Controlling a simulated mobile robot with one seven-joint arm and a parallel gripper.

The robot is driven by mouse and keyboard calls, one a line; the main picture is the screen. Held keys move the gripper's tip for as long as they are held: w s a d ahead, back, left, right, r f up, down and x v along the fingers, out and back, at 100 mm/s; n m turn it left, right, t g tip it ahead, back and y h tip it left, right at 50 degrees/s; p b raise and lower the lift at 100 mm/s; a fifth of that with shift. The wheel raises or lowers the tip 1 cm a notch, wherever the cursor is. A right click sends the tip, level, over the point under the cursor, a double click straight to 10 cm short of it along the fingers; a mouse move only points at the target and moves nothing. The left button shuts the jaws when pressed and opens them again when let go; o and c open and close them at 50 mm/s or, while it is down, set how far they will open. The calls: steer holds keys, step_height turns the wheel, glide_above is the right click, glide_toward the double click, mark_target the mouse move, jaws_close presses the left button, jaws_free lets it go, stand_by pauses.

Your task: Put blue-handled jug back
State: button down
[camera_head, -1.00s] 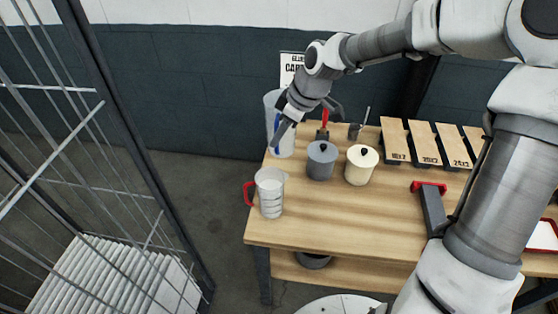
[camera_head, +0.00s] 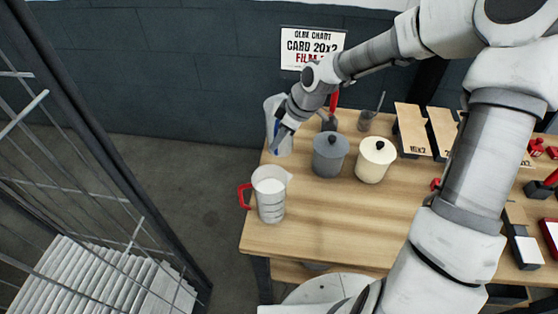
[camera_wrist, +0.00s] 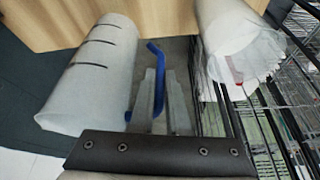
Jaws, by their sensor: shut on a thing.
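The blue-handled jug (camera_head: 272,112) is a tall, pale, translucent jug at the table's back left corner, partly behind my gripper. In the wrist view the blue-handled jug (camera_wrist: 92,75) lies to the left of the fingers, with dark level marks on its side. My gripper (camera_head: 279,142) is shut on its blue handle (camera_wrist: 157,56), which passes between the fingers (camera_wrist: 160,98). I cannot tell whether the jug's base touches the table. The wooden table (camera_head: 335,220) lies below.
A red-handled jug (camera_head: 270,196) stands nearer the front left edge. A grey lidded pot (camera_head: 330,156) and a cream pot (camera_head: 375,160) stand right of the gripper. A wall sign (camera_head: 312,48) hangs behind. A wire cage (camera_head: 85,150) is at far left. The table's front middle is clear.

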step_height(320, 180, down, 8)
steer(key=shift+r, duration=0.2)
steer(key=shift+f, duration=0.15)
steer(key=c, duration=0.9)
jaws_free()
steer(key=p+v, duration=0.1)
steer(key=v, duration=1.1)
